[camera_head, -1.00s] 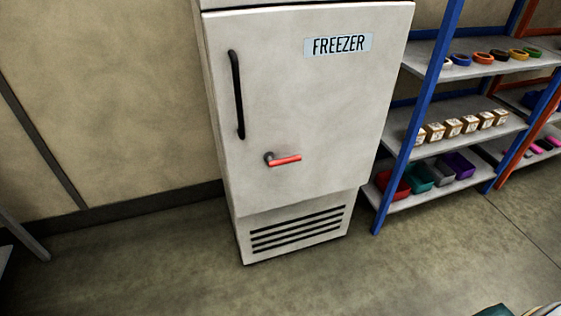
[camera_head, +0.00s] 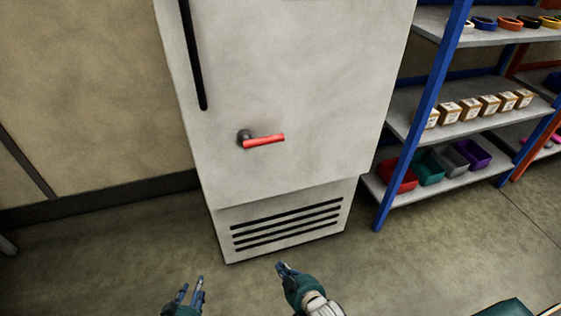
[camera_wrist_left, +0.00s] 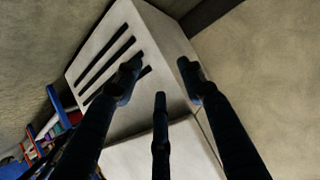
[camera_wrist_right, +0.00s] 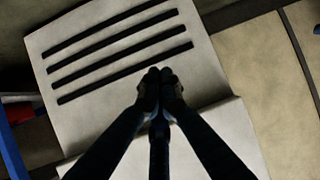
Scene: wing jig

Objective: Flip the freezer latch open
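The white freezer (camera_head: 300,90) stands upright ahead of me. Its latch is a red handle (camera_head: 264,141) on a dark round pivot, lying roughly level and pointing right on the door's lower part. My left gripper (camera_head: 192,285) is low in the head view, empty, with its fingers apart. It also shows open in the left wrist view (camera_wrist_left: 160,75). My right gripper (camera_head: 281,266) is low and right of it, below the latch and apart from the freezer. In the right wrist view its fingertips (camera_wrist_right: 160,80) are together with nothing visible between them. Neither wrist view shows the latch.
A long black door handle (camera_head: 193,55) is above and left of the latch. The vent grille (camera_head: 288,222) is on the freezer's base. A blue-framed shelf unit (camera_head: 420,115) with small boxes and coloured bins stands close on the right.

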